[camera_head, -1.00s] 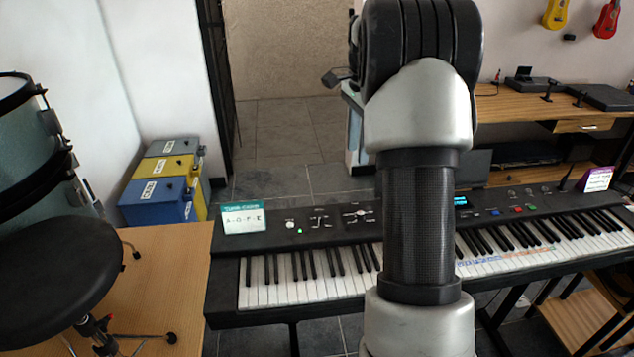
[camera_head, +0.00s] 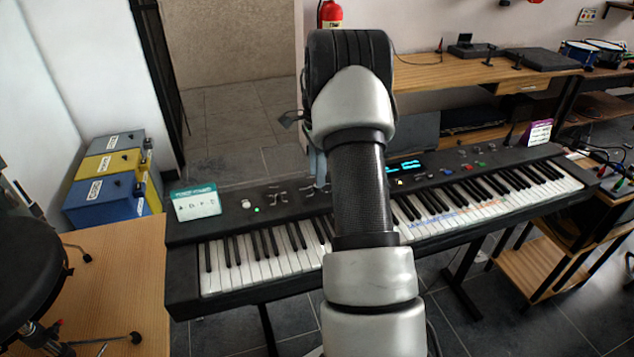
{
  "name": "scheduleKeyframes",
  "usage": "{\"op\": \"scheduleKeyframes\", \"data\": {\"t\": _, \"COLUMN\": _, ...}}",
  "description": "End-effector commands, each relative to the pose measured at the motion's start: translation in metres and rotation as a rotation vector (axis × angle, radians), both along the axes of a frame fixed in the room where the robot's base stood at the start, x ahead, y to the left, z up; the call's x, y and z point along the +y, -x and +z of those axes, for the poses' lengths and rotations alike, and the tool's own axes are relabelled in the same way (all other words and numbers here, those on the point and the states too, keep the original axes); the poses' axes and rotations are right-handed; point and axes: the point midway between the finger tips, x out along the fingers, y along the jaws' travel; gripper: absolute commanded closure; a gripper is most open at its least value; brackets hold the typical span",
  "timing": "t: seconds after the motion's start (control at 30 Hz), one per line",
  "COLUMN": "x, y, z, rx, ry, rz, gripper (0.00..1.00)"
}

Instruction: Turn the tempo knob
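A black electronic keyboard (camera_head: 183,255) stands on a stand across the middle of the view. Its top panel carries a small pale knob (camera_head: 246,203) at the left, a lit display (camera_head: 405,167) right of centre, and several small coloured buttons. I cannot tell which control is the tempo knob. My grey and black arm rises in front of the keyboard and hides the middle of its panel and some keys. My gripper is not visible.
A teal and white card (camera_head: 196,203) stands at the keyboard's left end and a purple-edged card (camera_head: 537,132) at its right. Stacked cases (camera_head: 105,189) and a black stool (camera_head: 28,260) are left. A wooden desk (camera_head: 430,73) stands behind. A wooden shelf (camera_head: 530,270) is at right.

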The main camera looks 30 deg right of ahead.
Motion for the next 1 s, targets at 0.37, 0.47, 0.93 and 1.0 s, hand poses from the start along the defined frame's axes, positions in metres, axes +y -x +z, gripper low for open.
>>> {"op": "scheduleKeyframes", "data": {"t": 0.37, "x": 0.000, "y": 0.000, "z": -0.034, "rx": 0.000, "ry": 0.000, "rz": 0.000, "gripper": 0.63}}
{"op": "scheduleKeyframes", "data": {"t": 0.47, "x": 0.000, "y": 0.000, "z": -0.034, "rx": 0.000, "ry": 0.000, "rz": 0.000, "gripper": 0.63}}
{"op": "scheduleKeyframes", "data": {"t": 0.93, "x": 0.000, "y": 0.000, "z": -0.034, "rx": 0.000, "ry": 0.000, "rz": 0.002, "gripper": 1.00}}
{"op": "scheduleKeyframes", "data": {"t": 1.0, "x": 0.000, "y": 0.000, "z": -0.034, "rx": 0.000, "ry": 0.001, "rz": 0.007, "gripper": 1.00}}
